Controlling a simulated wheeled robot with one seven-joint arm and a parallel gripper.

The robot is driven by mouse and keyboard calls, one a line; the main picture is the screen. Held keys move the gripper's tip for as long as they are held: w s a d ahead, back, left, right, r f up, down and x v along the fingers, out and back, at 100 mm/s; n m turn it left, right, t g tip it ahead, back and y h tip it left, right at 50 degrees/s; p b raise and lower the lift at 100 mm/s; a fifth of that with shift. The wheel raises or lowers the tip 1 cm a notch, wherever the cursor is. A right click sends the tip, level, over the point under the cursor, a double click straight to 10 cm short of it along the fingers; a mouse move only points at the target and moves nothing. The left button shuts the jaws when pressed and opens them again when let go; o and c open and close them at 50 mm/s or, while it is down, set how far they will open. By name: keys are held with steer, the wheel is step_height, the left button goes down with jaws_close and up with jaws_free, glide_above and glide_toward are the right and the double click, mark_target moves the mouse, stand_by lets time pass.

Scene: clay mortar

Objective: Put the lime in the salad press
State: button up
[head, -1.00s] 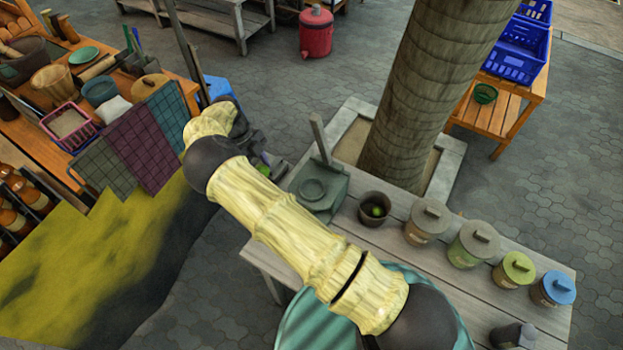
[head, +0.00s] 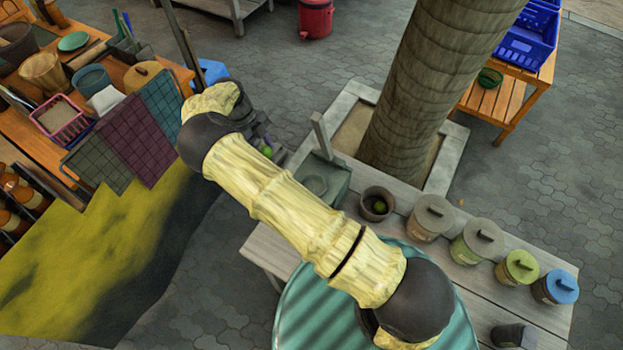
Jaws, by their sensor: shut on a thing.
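A green lime (head: 267,151) shows at my gripper (head: 270,153), which is shut on it. My gripper is small in the head view and partly hidden behind my arm. It is just left of the salad press (head: 322,182), apart from it in the picture; the height between them is hard to tell. The press is a grey-green block with a round recess on top and an upright lever at its back. It stands at the left end of the wooden table (head: 405,260). Another green fruit (head: 379,206) lies in a dark bowl (head: 368,213) right of the press.
Several lidded jars (head: 432,214) line the table right of the bowl. A tree trunk (head: 425,90) rises behind the table. A stall with cloths (head: 130,140) and baskets is at left.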

steer(key=s+d+p, duration=0.2)
steer(key=s+d, duration=0.1)
steer(key=d, duration=0.1)
steer(key=s+d+p, duration=0.2)
steer(key=d+p, duration=0.1)
steer(key=d, duration=0.1)
steer(key=s+d+p, duration=0.2)
steer(key=s+d, duration=0.1)
steer(key=d, duration=0.1)
steer(key=shift+s+d+r, duration=0.25)
steer(key=shift+s, duration=0.05)
steer(key=shift+s+d+f, duration=0.1)
steer(key=shift+d+f, duration=0.05)
steer(key=shift+f, duration=0.05)
steer(key=shift+s+d+r+p, duration=0.15)
steer(key=shift+s+d+p, duration=0.2)
steer(key=shift+d+p, duration=0.15)
step_height(320, 180, down, 3)
steer(key=shift+a+r+p, duration=0.1)
steer(key=shift+r+p, duration=0.05)
steer(key=shift+p, duration=0.95)
steer(key=shift+f, duration=0.55)
steer(key=shift+w+f, duration=0.1)
steer(key=shift+f, duration=0.05)
steer(key=o, duration=0.7)
steer(key=shift+r, duration=0.2)
